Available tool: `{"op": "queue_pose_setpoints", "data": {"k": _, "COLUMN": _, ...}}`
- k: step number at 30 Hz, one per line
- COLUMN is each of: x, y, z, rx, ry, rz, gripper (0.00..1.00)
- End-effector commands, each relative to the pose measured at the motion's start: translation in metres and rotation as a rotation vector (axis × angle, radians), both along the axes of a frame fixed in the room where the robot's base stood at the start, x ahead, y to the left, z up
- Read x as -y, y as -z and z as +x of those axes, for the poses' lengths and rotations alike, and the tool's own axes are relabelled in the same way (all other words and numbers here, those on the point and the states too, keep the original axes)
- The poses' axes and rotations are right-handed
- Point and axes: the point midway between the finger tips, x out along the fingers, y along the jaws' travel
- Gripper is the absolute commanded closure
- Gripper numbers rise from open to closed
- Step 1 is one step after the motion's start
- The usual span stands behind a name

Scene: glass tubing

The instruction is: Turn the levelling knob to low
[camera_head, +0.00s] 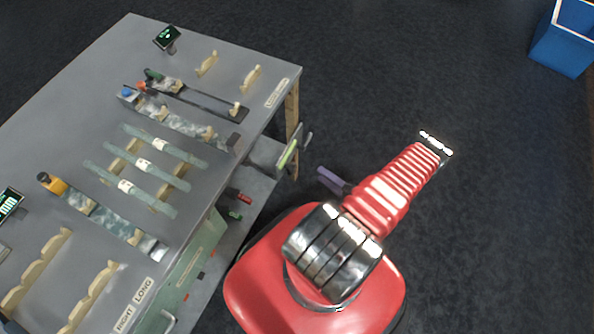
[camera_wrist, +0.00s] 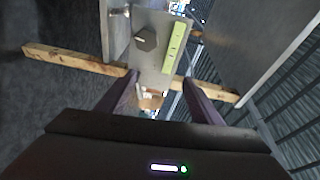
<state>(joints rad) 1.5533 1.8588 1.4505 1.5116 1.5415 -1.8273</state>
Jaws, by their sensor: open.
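A dark, faceted knob (camera_wrist: 145,38) sits on a grey panel (camera_wrist: 150,73) in the wrist view. I take it for the levelling knob. A yellow-green marked strip (camera_wrist: 174,48) runs beside it on the right; its marks are too small to read. The same strip (camera_head: 288,154) shows at the table's right side in the head view. My gripper (camera_wrist: 160,77) is open, its purple fingers apart and empty, with the knob ahead of them and not between them. In the head view my gripper (camera_head: 331,180) is just right of the panel.
The grey table (camera_head: 100,70) carries several glass tubes (camera_head: 165,146) on wooden supports and two small displays (camera_head: 167,37). A wooden bar (camera_wrist: 75,60) crosses the wrist view. A lower shelf (camera_head: 232,190) lies under the tabletop. A blue bin (camera_head: 562,50) stands far right on otherwise open floor.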

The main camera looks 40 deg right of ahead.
Motion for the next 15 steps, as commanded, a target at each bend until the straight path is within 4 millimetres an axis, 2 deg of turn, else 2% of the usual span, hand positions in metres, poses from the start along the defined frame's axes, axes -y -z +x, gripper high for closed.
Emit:
{"op": "queue_pose_setpoints", "data": {"k": 6, "x": 0.013, "y": -0.02, "z": 0.01, "rx": -0.104, "ry": -0.066, "rz": 0.223, "gripper": 0.41}}
{"op": "queue_pose_setpoints", "data": {"k": 15, "x": 0.017, "y": -0.033, "z": 0.015, "rx": -0.274, "ry": -0.085, "rz": 0.591, "gripper": 0.41}}
